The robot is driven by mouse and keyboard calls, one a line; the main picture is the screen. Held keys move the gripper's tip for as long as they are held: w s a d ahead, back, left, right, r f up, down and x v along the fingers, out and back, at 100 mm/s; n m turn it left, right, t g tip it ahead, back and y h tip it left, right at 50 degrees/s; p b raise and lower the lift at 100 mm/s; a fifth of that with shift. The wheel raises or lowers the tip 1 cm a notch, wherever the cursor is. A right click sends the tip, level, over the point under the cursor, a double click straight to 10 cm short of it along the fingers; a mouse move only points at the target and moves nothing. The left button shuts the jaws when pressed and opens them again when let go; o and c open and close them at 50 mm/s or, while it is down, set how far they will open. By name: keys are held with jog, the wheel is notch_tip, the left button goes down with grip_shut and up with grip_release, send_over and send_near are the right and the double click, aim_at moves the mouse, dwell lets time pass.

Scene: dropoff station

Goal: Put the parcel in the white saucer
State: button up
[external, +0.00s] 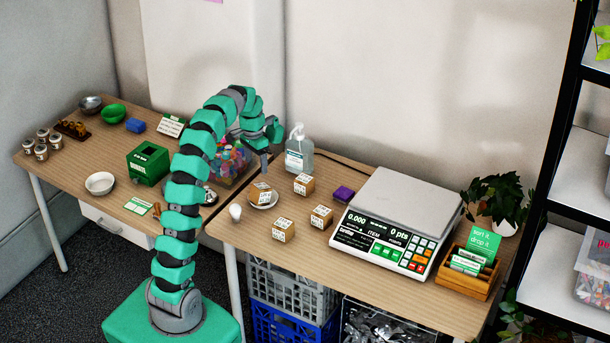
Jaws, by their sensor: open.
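A small cardboard parcel (261,193) with white labels sits on a white saucer (270,205), which shows around its lower right side. Similar parcels stand on the table to the right: one at the back (304,184), one at the right (321,216) and one at the front (284,230). My gripper (265,165) is open and points down above and slightly behind the parcel on the saucer, apart from it. I see nothing between its fingers. A white bowl (100,183) sits on the left table.
A small white cup (235,212) stands left of the front parcel. A sanitizer bottle (299,150) stands behind the parcels. A purple block (344,193) and a large scale (385,225) are to the right. A tub of coloured pieces (228,165) and a green box (148,163) are left.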

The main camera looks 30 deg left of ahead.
aim_at(260, 186)
jog(key=f, duration=0.2)
jog(key=f+b, duration=0.1)
jog(key=f, duration=0.4)
jog(key=shift+s+d+f+b, duration=0.1)
jog(key=shift+d+f+b, duration=0.15)
jog(key=shift+f+b, duration=0.1)
jog(key=shift+d+f+b, duration=0.2)
jog(key=shift+f+b, duration=0.3)
jog(key=shift+f, duration=0.85)
jog(key=shift+d+f+b, duration=0.15)
jog(key=shift+f+b, duration=0.35)
jog(key=shift+f, duration=0.8)
jog(key=shift+r, duration=0.1)
jog(key=shift+c, duration=0.3)
jog(key=c, duration=1.1)
jog(key=shift+c, duration=0.2)
